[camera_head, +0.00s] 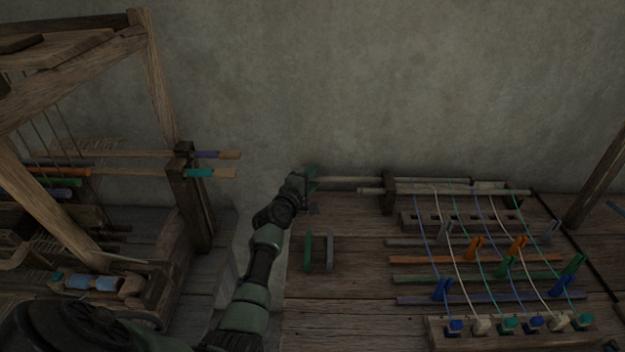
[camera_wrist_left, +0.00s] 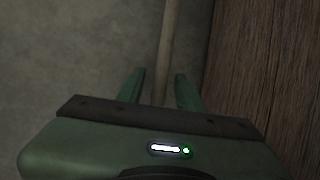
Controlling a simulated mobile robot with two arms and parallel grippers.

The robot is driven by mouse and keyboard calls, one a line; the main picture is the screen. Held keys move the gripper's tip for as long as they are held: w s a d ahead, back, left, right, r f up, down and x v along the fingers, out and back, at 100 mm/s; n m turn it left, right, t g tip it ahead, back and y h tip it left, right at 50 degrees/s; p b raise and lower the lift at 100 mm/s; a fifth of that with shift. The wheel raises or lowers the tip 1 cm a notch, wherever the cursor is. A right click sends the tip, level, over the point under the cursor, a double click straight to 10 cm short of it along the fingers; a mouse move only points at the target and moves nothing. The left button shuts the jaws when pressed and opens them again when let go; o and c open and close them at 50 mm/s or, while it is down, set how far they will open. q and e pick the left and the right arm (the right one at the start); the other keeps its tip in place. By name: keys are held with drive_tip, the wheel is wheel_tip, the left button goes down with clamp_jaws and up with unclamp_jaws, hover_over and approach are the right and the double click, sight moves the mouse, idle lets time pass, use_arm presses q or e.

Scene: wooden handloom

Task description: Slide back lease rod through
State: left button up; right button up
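The back lease rod (camera_head: 350,179) is a pale thin rod lying level at the far side of the table, by the wall. A second pale rod (camera_head: 372,191) lies just in front of it; its left end reaches less far left. Both pass a dark wooden post (camera_head: 388,200). My left gripper (camera_head: 311,178) is at the left end of the back rod. In the left wrist view the rod (camera_wrist_left: 168,50) runs between the two green fingers (camera_wrist_left: 160,90), with a gap visible on each side, so the gripper looks open around it. My right gripper is not in view.
Colored threads with clips hang over the rods to a weighted block (camera_head: 440,335) on the table (camera_head: 340,310). A green and a grey upright piece (camera_head: 308,252) stand near my arm. The loom frame (camera_head: 160,80) stands left, beyond a gap. The wall is close behind.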

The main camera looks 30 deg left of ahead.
use_arm(q)
clamp_jaws()
drive_tip(key=shift+d, duration=0.1)
idle(1.2)
